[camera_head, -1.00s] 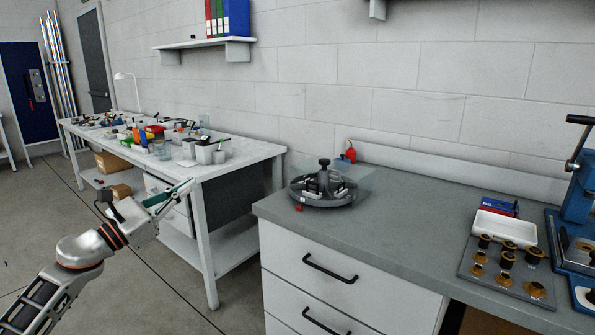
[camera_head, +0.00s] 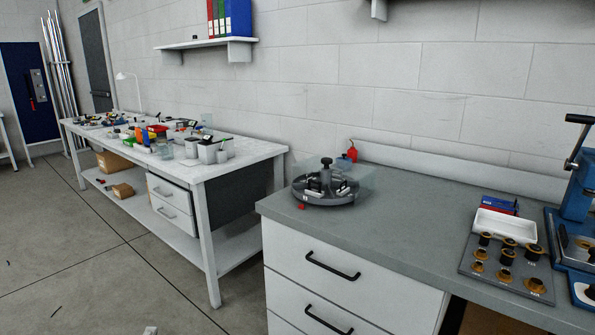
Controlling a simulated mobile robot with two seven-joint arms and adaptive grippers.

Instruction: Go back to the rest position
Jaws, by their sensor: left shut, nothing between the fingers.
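Only a small pale piece of my left gripper (camera_head: 150,330) shows at the bottom edge, left of the middle, low over the floor. It is shut with nothing held, and most of it is cut off by the frame. The rest of my left arm is out of view. My right gripper and right arm are not in view.
A grey-topped counter (camera_head: 400,215) with white drawers fills the right side. It bears a round dark fixture (camera_head: 325,190), a white tray (camera_head: 504,226) and a blue press (camera_head: 577,200). A cluttered white workbench (camera_head: 245,152) stands at left. The floor (camera_head: 75,265) is mostly clear.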

